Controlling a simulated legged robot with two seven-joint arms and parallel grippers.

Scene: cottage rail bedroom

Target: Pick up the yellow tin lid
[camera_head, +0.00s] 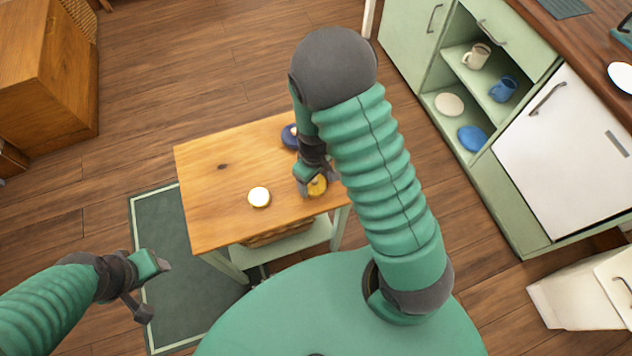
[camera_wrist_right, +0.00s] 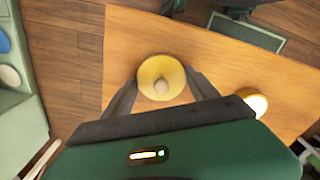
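The yellow tin lid (camera_head: 317,185) is a round yellow disc near the right front edge of the small wooden table (camera_head: 225,160). In the right wrist view the lid (camera_wrist_right: 150,69) has a small pale knob in its middle. My right gripper (camera_head: 316,183) is at the lid, with one finger on each side of it. In the wrist view the right gripper's fingertips (camera_wrist_right: 162,75) lie close by the lid's rim; whether they press on it I cannot tell. My left gripper (camera_head: 153,290) is open and empty, left of the table's front.
A white-topped round thing with a yellow rim (camera_head: 259,197) stands on the table, left of the lid. A dark blue round thing (camera_head: 290,137) sits behind my right gripper. A green cabinet (camera_head: 432,75) with mugs stands at the right. The table's left part is clear.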

